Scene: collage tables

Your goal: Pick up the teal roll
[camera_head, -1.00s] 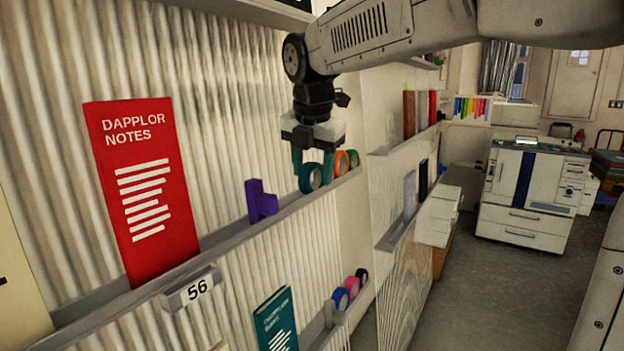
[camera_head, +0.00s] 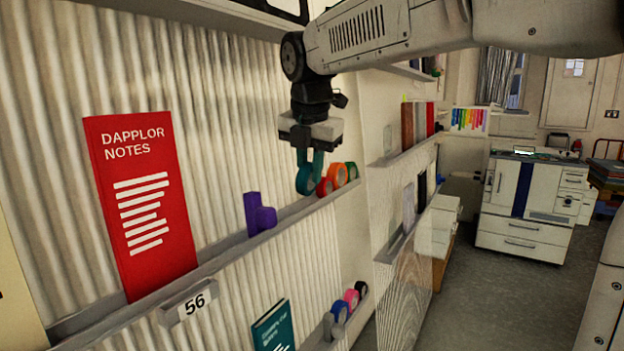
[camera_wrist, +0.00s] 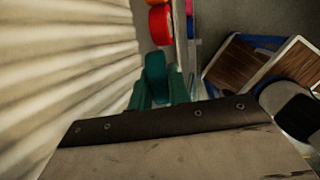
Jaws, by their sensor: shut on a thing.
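The teal roll (camera_head: 303,181) is at the upper ledge, upright, at the near end of a row of tape rolls. My gripper (camera_head: 311,175) reaches down from above, its teal fingers closed on the roll. In the wrist view the teal roll (camera_wrist: 155,66) shows between the two fingertips (camera_wrist: 160,90). The fingers and the roll are similar in colour, so their edges blend. I cannot tell whether the roll's underside touches the ledge.
A purple object (camera_head: 258,214) and a red book (camera_head: 143,200) are nearer on the ledge (camera_head: 222,262). A corrugated wall stands close behind. Open floor (camera_head: 470,300) lies to the right.

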